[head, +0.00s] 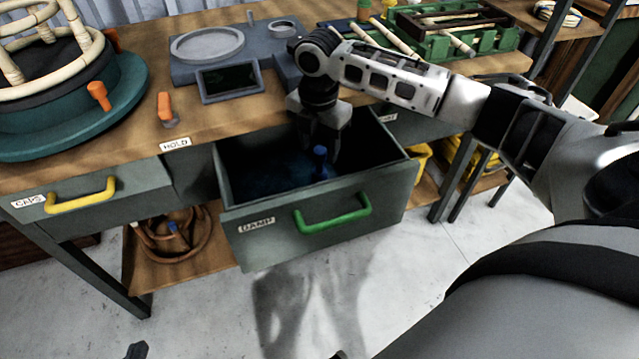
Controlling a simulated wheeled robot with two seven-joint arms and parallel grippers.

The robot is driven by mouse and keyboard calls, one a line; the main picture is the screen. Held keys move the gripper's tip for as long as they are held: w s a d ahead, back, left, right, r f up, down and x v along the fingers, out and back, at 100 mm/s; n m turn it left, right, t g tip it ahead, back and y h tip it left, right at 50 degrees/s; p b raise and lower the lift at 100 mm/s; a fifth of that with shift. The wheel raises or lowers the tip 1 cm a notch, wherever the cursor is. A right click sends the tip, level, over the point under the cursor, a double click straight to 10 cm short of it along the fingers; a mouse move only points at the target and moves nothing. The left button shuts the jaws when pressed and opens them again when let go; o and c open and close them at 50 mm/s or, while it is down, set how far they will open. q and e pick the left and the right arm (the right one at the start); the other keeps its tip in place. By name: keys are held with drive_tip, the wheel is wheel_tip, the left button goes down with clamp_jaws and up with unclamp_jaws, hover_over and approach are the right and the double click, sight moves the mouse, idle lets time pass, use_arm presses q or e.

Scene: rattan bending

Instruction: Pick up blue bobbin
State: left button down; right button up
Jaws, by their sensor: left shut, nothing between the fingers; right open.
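The blue bobbin (320,162) stands in the open drawer labelled DAMP (290,235), near its front wall, which hides its lower part. My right gripper (320,145) comes down into the drawer from above, with its arm reaching in from the right. Its fingers are open, with the bobbin's top between or just in front of them; I cannot tell if they touch it. Only a small dark tip of my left gripper (137,350) shows at the bottom edge, over the floor, shut and away from the drawer.
The workbench top (240,115) runs above the drawer. It carries a grey fixture (207,45), an orange-handled tool (165,108), a teal round form with rattan (110,105) and a green tray (475,45). The drawer's green handle (333,215) sticks out over clear floor.

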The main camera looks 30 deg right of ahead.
sight(320, 162)
drive_tip(key=shift+w+d+f+b, duration=0.1)
drive_tip(key=shift+f+b, duration=0.2)
drive_tip(key=shift+f, duration=1.1)
drive_tip(key=shift+d+f+b, duration=0.1)
drive_tip(key=shift+f+b, duration=0.15)
drive_tip(key=shift+f, duration=1.1)
clamp_jaws()
